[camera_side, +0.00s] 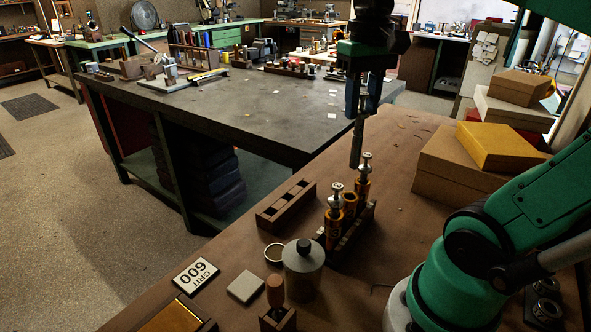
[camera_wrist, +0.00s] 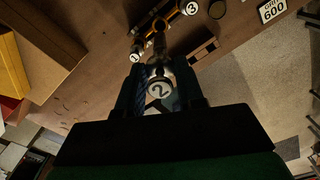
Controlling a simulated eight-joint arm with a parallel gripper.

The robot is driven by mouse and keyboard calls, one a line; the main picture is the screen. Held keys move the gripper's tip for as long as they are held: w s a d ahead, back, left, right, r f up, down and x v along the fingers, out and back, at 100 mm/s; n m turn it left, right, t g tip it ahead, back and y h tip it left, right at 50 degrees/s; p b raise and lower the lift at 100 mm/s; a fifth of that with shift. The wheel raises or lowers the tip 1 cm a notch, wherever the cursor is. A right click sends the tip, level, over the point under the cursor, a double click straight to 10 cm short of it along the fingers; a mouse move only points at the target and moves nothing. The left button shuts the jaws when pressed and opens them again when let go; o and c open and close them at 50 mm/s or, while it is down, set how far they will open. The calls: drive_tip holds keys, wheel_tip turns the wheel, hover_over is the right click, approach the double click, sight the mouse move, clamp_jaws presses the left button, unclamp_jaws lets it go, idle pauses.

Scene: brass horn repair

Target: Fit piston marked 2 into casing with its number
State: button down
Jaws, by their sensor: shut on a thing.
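My gripper (camera_side: 361,112) is shut on a dark grey piston (camera_side: 357,143), which hangs nearly upright above the bench. In the wrist view the held piston (camera_wrist: 159,88) shows a "2" on its top, between the fingers of my gripper (camera_wrist: 160,78). Below stands a row of brass casings in a dark holder (camera_side: 357,239). The near casing (camera_side: 333,228) and the far casing (camera_side: 362,188) have silver-topped pistons in them; in the wrist view their tops read 3 (camera_wrist: 191,8) and 1 (camera_wrist: 135,58). The middle casing (camera_side: 349,203) shows no piston. The held piston is clear of the casings.
An empty slotted wooden rack (camera_side: 287,205) lies left of the casings. A grey lidded jar (camera_side: 303,268), a ring (camera_side: 274,253) and a "GRIT 600" card (camera_side: 195,275) lie nearer. Boxes (camera_side: 465,160) are stacked on the right. Bench around the casings' far side is clear.

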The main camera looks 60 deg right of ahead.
hover_over(354, 167)
drive_tip(key=shift+w+d+f, duration=0.1)
drive_tip(key=shift+d+f, duration=0.1)
drive_tip(key=shift+f, duration=1)
drive_tip(key=shift+w+d+f, duration=0.1)
drive_tip(key=shift+d+f, duration=0.1)
drive_tip(key=shift+f, duration=1)
drive_tip(key=shift+f, duration=4)
drive_tip(key=shift+c, duration=0.8)
unclamp_jaws()
drive_tip(key=shift+r, duration=0.1)
drive_tip(key=shift+r, duration=3.4)
